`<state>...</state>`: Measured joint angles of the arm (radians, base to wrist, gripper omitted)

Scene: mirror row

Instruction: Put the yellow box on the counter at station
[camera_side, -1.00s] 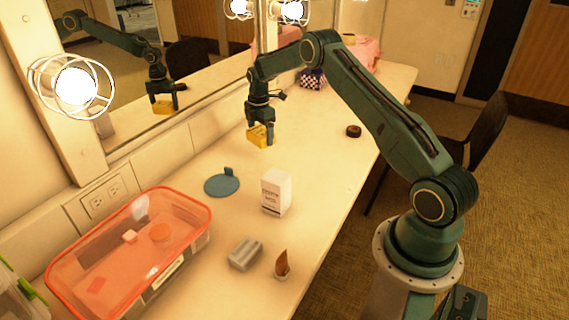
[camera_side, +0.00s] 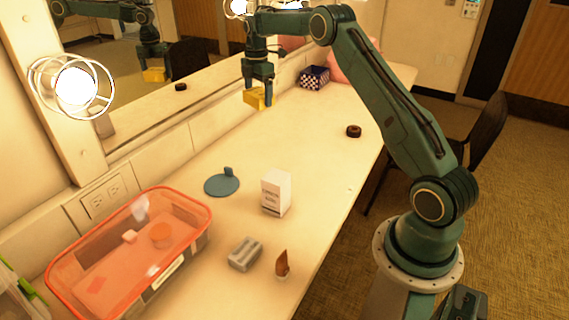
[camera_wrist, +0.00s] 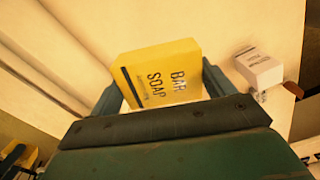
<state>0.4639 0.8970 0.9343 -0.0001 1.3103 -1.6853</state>
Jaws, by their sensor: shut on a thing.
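The yellow box (camera_side: 256,99) hangs in my gripper (camera_side: 258,90), above the far part of the counter (camera_side: 300,140) in the side view. In the wrist view the yellow box (camera_wrist: 162,73) reads "BAR SOAP" and sits between the two fingers of my gripper (camera_wrist: 160,90). My gripper is shut on it. The box is clear of the counter. No marked station stands out on the counter.
A white carton (camera_side: 276,193), a blue disc with a knob (camera_side: 222,184), a grey block (camera_side: 245,253), a brown pointed thing (camera_side: 282,264) and a clear red-rimmed bin (camera_side: 130,250) stand nearer. A dark round thing (camera_side: 354,131) and a checkered box (camera_side: 314,78) are farther back. A mirror lines the left.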

